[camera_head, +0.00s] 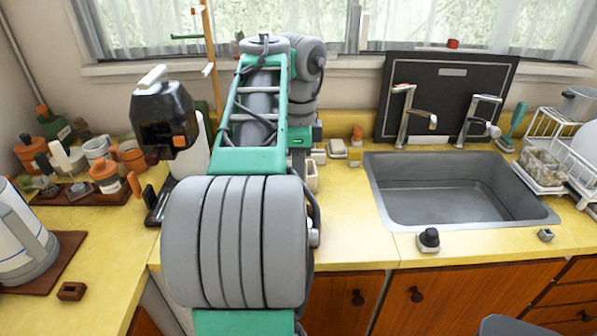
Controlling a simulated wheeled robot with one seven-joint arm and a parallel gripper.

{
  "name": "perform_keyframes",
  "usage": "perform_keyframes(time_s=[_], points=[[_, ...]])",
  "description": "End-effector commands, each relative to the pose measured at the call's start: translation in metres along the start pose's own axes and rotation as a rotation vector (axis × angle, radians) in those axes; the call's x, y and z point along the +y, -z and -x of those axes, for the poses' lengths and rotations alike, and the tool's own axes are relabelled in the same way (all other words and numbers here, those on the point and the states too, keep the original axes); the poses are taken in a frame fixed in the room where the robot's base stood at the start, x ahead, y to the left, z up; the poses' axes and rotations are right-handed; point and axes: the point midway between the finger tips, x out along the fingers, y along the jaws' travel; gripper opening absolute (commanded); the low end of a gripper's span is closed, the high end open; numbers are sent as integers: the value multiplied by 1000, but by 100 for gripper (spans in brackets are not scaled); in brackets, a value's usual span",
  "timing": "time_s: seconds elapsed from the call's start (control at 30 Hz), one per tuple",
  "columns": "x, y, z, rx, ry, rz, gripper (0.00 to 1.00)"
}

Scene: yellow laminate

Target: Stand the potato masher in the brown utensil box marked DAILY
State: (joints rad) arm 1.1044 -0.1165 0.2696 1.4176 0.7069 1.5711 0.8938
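I cannot make out the potato masher or the brown box marked DAILY in the head view. My own green and grey arm fills the middle of the picture and covers part of the counter and back wall. My gripper is hidden behind the arm links, so I cannot see its fingers or whether it holds anything. A narrow cream item (311,176) shows partly at the right edge of my arm; I cannot tell what it is.
A steel sink (455,195) lies right of my arm, with taps and a black board (445,95) behind it. A dish rack (555,150) stands far right. A black coffee machine (165,122), mugs and a kettle (22,240) crowd the left. The front-left yellow counter (105,275) has free room.

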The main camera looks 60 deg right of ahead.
Motion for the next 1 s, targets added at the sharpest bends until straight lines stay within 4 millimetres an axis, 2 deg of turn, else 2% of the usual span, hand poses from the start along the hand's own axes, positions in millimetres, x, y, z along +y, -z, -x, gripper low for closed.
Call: perform_keyframes(time_s=[0.23,1.0], points=[[0,0,-2,0,1,0,0],[0,0,-29,0,1,0,0]])
